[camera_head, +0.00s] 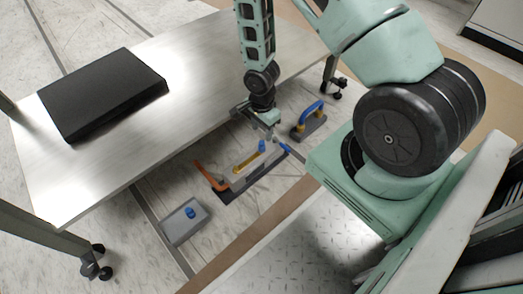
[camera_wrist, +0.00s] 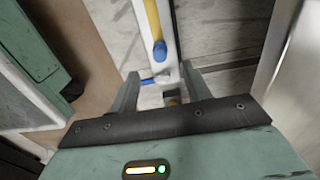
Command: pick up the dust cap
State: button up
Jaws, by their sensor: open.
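I cannot tell for sure which part is the dust cap; several small blue parts show. A blue knob (camera_head: 190,212) sits on a grey plate (camera_head: 172,228) on the floor. A white bar assembly carries a yellow rod (camera_head: 248,161) with a blue end (camera_head: 262,146), also seen in the wrist view (camera_wrist: 160,50). A thin blue piece (camera_wrist: 155,80) lies across the bar near the fingers. My gripper (camera_head: 268,128) is low, beside the table edge, over the end of the bar. In the wrist view my gripper (camera_wrist: 160,88) is open, its fingers apart around the bar's end.
A table (camera_head: 190,80) with a black flat box (camera_head: 103,92) stands at left, its edge close to my arm. An orange handle (camera_head: 208,176) lies at the bar's left end. A blue-handled grey block (camera_head: 318,127) stands right of my gripper.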

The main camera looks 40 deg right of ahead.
aim_at(262, 142)
notch_tip(262, 142, down, 8)
jog(key=b, duration=0.4)
jog(key=shift+f, duration=0.25)
jog(key=shift+c, duration=0.3)
grip_shut()
